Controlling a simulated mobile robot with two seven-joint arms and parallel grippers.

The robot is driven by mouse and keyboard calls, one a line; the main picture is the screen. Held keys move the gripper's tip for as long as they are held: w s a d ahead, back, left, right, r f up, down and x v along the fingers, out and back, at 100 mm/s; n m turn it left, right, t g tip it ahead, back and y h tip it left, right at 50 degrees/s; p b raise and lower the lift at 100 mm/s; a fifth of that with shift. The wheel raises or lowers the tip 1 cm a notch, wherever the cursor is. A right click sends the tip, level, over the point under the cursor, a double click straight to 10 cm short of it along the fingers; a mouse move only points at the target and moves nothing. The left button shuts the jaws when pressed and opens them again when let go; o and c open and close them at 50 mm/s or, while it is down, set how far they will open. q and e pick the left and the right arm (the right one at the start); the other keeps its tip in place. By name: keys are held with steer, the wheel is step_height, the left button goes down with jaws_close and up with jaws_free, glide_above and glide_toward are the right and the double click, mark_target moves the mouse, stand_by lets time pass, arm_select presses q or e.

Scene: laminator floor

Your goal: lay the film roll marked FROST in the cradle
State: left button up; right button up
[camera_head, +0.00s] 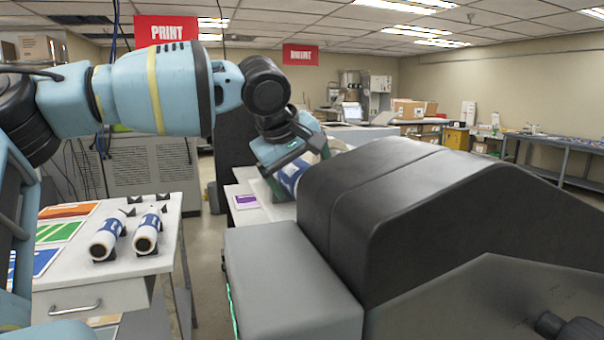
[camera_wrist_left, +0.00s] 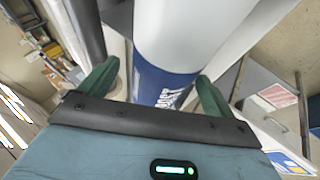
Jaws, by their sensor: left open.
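A white film roll with a blue band (camera_head: 291,177) sits at the far side of the dark machine, partly hidden by my left gripper (camera_head: 296,166) and the machine's housing. In the left wrist view the roll (camera_wrist_left: 185,35) lies between the two green fingers of my left gripper (camera_wrist_left: 158,82), which are open on either side of it. White lettering on its blue band is partly cut off and hard to read; it may be FROST. The cradle under it cannot be made out clearly. My right gripper is not in view.
Two more white rolls with blue bands (camera_head: 107,238) (camera_head: 147,232) lie on small black supports on the white table (camera_head: 95,285) at left, beside coloured sheets (camera_head: 57,232). The machine's dark housing (camera_head: 400,205) and grey block (camera_head: 285,280) fill the front right.

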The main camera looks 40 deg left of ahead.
arm_select(q)
steer(key=v, duration=0.6)
steer(key=shift+s+r, duration=0.1)
steer(key=shift+r, duration=0.05)
steer(key=shift+s+d+r, duration=0.15)
steer(key=shift+s+r, duration=0.15)
steer(key=shift+r, duration=0.1)
stand_by(0.3)
